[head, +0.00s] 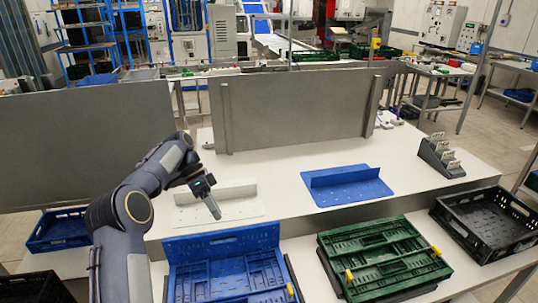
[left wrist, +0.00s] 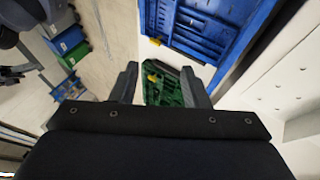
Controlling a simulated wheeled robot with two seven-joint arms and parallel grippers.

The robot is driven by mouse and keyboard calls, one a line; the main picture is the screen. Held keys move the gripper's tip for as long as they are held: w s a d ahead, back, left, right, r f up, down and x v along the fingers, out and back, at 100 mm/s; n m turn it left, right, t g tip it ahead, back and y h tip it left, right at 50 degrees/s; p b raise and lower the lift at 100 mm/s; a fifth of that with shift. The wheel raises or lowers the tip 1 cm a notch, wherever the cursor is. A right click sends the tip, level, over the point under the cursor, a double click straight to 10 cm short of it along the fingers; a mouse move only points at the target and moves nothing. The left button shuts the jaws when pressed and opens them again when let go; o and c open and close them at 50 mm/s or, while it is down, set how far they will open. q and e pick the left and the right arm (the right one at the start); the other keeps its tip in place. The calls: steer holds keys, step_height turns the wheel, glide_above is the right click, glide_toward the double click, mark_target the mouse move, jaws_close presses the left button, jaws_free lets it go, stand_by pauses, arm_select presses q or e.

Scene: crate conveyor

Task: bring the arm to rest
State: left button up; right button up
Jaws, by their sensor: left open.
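My left arm comes in from the left in the head view. Its gripper (head: 212,207) hangs over the white table, beside the white bracket plate (head: 235,209) and above the blue crate. In the left wrist view the two fingers of the left gripper (left wrist: 160,90) stand apart with nothing held between them. The green crate shows far beyond the gap. My right gripper is in neither view.
A folded blue crate (head: 222,241) and a folded green crate (head: 385,237) lie at the front. A black crate (head: 487,225) stands at right. A blue bracket (head: 346,187) lies on the table (head: 290,170). Grey panels (head: 298,108) stand behind. A dark holder (head: 441,157) sits at right.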

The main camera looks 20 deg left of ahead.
arm_select(q)
steer(key=s+d+r+n+t+y+b, duration=0.1)
steer(key=s+d+r+n+t, duration=0.15)
steer(key=s+r, duration=0.35)
steer(key=s+d+r+n+t+y+b, duration=0.1)
steer(key=s+d+r+n+t+y, duration=0.2)
steer(key=s, duration=0.5)
steer(key=s+d+f+n+t+b, duration=0.1)
steer(key=s+d+f+n, duration=0.2)
steer(key=s, duration=0.6)
steer(key=s+d+f+n+t+b, duration=0.1)
steer(key=s+f+n, duration=0.3)
steer(key=s, duration=0.6)
steer(key=shift+d+f+t+h, duration=0.4)
steer(key=shift+d+f+t, duration=0.15)
steer(key=shift+d+f, duration=0.4)
